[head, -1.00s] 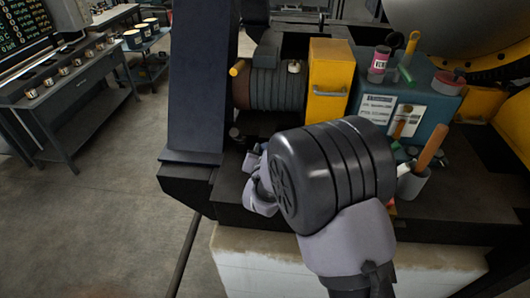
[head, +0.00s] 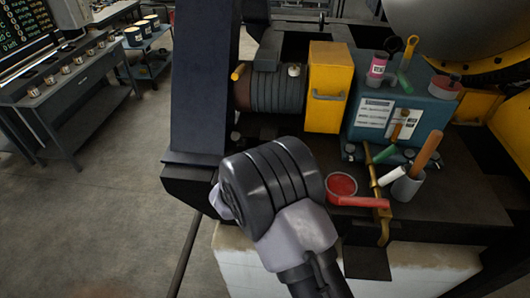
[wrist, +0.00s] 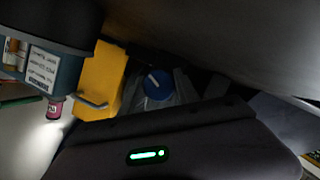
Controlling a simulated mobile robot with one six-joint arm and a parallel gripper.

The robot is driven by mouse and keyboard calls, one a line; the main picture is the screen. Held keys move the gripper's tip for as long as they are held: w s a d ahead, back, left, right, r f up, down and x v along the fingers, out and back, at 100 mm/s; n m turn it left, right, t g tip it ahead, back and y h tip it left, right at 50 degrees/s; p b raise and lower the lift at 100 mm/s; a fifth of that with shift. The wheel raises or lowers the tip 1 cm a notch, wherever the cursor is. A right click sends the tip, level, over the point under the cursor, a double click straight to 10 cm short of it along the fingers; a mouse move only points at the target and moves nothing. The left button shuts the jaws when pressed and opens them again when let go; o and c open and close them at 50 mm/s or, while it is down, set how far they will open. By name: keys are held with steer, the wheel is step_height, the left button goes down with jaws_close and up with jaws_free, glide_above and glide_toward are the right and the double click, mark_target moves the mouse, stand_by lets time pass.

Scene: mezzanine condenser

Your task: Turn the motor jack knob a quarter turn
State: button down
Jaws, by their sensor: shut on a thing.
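The motor jack knob (wrist: 158,86) shows in the wrist view as a small round blue knob with a white pointer line on its face. The pointer slants up and to the left in that view. My gripper (wrist: 160,98) is at the knob, shut on it, with greyish finger parts beside it; the fingertips are dark and hard to make out. In the head view my dark wrist hides the knob and the fingers, low at the front edge of the machine base.
A yellow box (head: 329,88) and ribbed motor (head: 278,92) stand behind my wrist. To the right are a blue box (head: 418,108), a red tin (head: 342,186), a brass lever (head: 378,183) and a tool cup (head: 407,187). Open floor lies left.

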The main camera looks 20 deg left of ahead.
steer(key=shift+n+t+h, duration=0.6)
steer(key=shift+n, duration=1)
steer(key=c, duration=0.9)
jaws_free()
steer(key=shift+s, duration=0.1)
steer(key=b+v, duration=0.1)
steer(key=v, duration=1.6)
